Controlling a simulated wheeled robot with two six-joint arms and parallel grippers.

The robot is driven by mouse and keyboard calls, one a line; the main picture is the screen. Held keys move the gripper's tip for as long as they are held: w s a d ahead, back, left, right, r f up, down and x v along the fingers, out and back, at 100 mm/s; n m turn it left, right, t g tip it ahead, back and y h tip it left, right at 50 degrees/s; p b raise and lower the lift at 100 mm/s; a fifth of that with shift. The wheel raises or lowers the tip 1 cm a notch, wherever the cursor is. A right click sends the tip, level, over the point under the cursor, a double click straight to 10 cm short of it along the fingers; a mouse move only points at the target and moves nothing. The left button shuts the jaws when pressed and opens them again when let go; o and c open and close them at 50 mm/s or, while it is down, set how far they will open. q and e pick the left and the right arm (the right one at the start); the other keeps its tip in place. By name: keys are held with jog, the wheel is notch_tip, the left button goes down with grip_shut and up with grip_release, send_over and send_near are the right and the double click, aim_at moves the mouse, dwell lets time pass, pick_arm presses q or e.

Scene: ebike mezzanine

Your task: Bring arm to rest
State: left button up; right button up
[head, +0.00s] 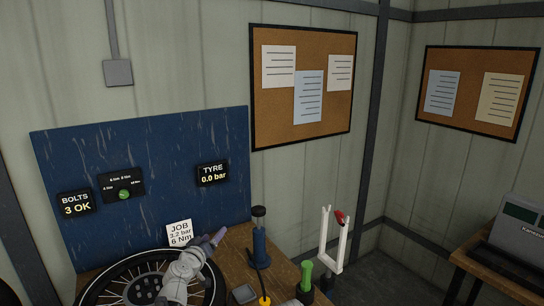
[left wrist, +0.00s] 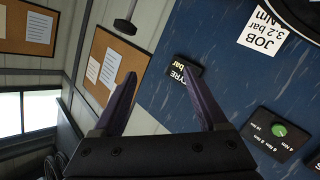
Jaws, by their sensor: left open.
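My left arm (head: 182,275) reaches up over the bench in the head view, in front of the wheel. My left gripper (head: 218,237) is at its end, close to the white job card, and looks small and foreshortened there. In the left wrist view the left gripper (left wrist: 157,75) shows two dark purple fingers spread apart, with nothing held between them. My right gripper is in neither view.
A spoked wheel (head: 97,292) lies below the blue panel (head: 140,220). The job card (head: 179,232) reads 3.2 bar, 6 Nm.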

pick_arm(q)
jog(key=s+d+f+m+g+h, duration=0.1)
jog(key=s+d+f+m+g, duration=0.2)
jog(key=s+d+f+g, duration=0.35)
jog(key=s+d+f+m+g+h, duration=0.2)
jog(key=s+d+f+m+g, duration=0.15)
jog(key=s+d+f, duration=0.4)
jog(key=s+f+g+y, duration=0.2)
jog(key=s+g+y, duration=0.1)
jog(key=s, duration=0.6)
jog(key=s+a+f+m+g+y, duration=0.1)
jog(key=s+f+g+y, duration=0.1)
jog(key=s, duration=0.7)
jog(key=shift+s+g+y, duration=0.3)
jog(key=shift+g+y, duration=0.3)
jog(key=shift+y, duration=0.6)
